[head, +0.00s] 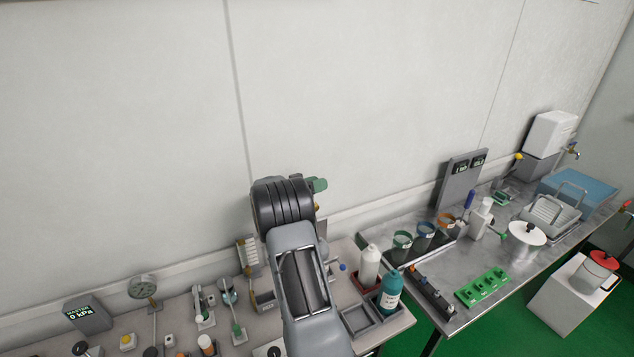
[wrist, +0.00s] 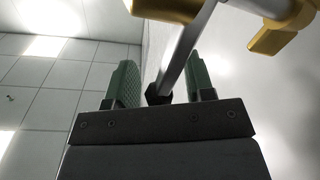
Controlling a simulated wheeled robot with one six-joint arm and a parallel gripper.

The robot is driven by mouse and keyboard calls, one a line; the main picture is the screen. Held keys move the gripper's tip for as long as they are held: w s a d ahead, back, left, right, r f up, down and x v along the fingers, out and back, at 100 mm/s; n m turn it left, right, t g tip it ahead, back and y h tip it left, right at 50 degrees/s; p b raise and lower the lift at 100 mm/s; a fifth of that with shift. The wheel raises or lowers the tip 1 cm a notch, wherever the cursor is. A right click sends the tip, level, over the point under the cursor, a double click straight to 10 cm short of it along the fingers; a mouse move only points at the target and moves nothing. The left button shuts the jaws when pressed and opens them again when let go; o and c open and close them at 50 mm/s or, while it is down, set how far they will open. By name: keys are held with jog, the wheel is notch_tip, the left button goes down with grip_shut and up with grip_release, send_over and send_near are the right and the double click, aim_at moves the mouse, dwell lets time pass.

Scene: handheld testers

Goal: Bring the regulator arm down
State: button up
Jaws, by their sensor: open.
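In the wrist view a pale metal rod (wrist: 188,45) with a dark end slants down from a yellow fitting (wrist: 272,38) at the top right. It looks like the regulator arm. My gripper (wrist: 160,78) is open, with its two green fingers on either side of the rod's dark end. I cannot tell whether either finger touches it. In the head view my gripper shows only as a green finger (head: 319,185) beside my dark wrist, near the wall. My arm hides most of the fitting and the rod there.
A pressure gauge (head: 142,287), a display reading 0 kPa (head: 86,314) and small levers stand on the left bench. A white bottle (head: 370,265) and a teal bottle (head: 389,293) stand right of my arm. The metal table (head: 446,262) to the right is crowded. The wall behind is bare.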

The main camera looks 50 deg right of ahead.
jog(key=shift+c, duration=0.4)
grip_shut()
